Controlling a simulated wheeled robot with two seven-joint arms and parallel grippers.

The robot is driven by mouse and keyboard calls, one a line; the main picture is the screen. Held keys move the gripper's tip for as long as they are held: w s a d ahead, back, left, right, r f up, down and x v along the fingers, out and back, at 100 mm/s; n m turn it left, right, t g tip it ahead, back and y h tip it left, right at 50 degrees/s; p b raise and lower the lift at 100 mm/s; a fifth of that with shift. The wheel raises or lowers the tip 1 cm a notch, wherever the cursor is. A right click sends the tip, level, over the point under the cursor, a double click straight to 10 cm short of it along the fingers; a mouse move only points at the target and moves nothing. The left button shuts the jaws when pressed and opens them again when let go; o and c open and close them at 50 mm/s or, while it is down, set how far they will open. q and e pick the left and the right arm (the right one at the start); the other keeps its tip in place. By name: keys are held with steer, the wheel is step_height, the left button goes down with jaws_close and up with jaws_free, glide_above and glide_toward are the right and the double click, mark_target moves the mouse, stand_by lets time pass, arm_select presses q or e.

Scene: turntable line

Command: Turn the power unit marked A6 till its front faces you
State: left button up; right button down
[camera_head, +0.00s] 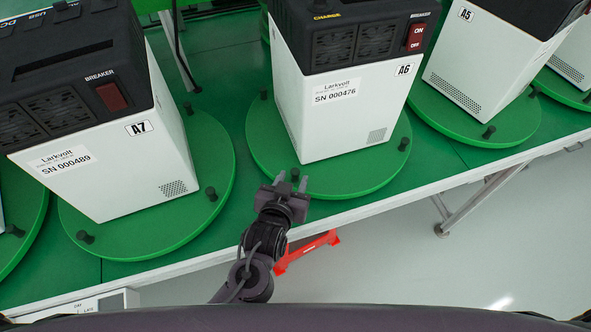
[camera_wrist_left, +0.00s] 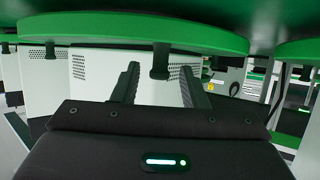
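The power unit marked A6 (camera_head: 362,115) stands on a round green turntable (camera_head: 255,150) at the top centre of the head view. Its face with the serial label, vents and red switch is turned towards the lower right; its plain left side also shows. Short black pegs stand on the turntable's rim, one at the right (camera_head: 404,144). My left gripper (camera_head: 291,182) is at the turntable's near edge, fingers apart. In the left wrist view, a black peg (camera_wrist_left: 160,62) lies between the open fingers (camera_wrist_left: 158,85), with gaps either side. My right gripper is out of view.
Unit A7 (camera_head: 110,170) stands on its own turntable close at the left, and unit A5 (camera_head: 480,65) at the right. The white table edge (camera_head: 400,202) runs below the turntables. A red object (camera_head: 308,252) lies beyond my left wrist. Open floor is at lower right.

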mark_target(294, 177)
arm_select(q)
steer(key=x, duration=0.2)
steer(key=shift+w+d+f, duration=0.1)
steer(key=shift+w, duration=0.2)
steer(key=shift+w+d+f, duration=0.1)
steer(key=shift+w+f, duration=0.05)
steer(key=shift+w, duration=0.2)
steer(key=c, duration=0.6)
jaws_close()
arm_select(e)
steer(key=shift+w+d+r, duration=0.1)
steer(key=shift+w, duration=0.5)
